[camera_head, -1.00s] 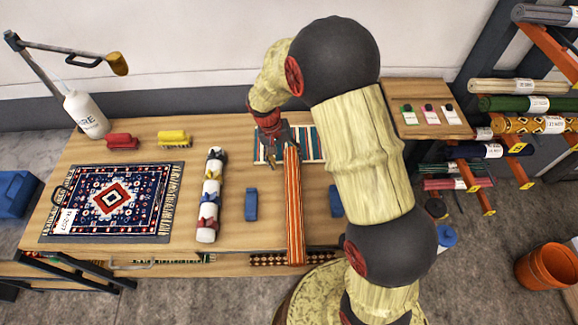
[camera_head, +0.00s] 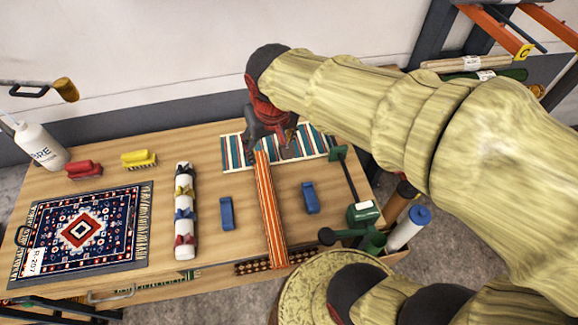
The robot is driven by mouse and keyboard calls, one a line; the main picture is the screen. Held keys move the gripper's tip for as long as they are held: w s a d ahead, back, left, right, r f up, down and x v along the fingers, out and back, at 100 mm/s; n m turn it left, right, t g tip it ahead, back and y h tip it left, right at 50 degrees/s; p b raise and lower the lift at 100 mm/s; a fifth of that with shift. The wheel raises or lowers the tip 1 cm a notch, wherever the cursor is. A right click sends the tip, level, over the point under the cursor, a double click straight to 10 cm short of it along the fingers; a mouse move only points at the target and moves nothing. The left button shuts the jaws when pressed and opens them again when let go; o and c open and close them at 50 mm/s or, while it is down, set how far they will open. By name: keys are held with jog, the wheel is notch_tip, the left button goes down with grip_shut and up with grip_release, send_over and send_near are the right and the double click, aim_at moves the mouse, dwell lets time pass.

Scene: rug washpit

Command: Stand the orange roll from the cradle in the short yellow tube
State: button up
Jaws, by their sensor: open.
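The orange roll (camera_head: 270,210) has long pale and dark stripes. It lies lengthwise on the table, between two small blue blocks (camera_head: 227,212) (camera_head: 310,197). My gripper (camera_head: 272,134) is open at the far end of the roll, above the striped mat. The fingertips are small and dark, so I cannot tell whether they touch the roll or stand around it. I cannot make out a short yellow tube in this view.
A white roll with bows (camera_head: 185,215) and a patterned rug (camera_head: 78,232) lie left. Red (camera_head: 83,170) and yellow brushes (camera_head: 139,159) and a white bottle (camera_head: 42,147) stand behind. A striped mat (camera_head: 235,150) lies at the back. A white tube with blue cap (camera_head: 409,228) stands right.

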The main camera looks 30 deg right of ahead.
jog(key=s+r+n+t, duration=0.1)
jog(key=s+r+t, duration=0.1)
jog(key=s, duration=0.8)
jog(key=shift+a+r+y, duration=0.35)
jog(key=shift+r+y, duration=0.05)
jog(key=shift+r, duration=0.4)
jog(key=shift+s, duration=0.1)
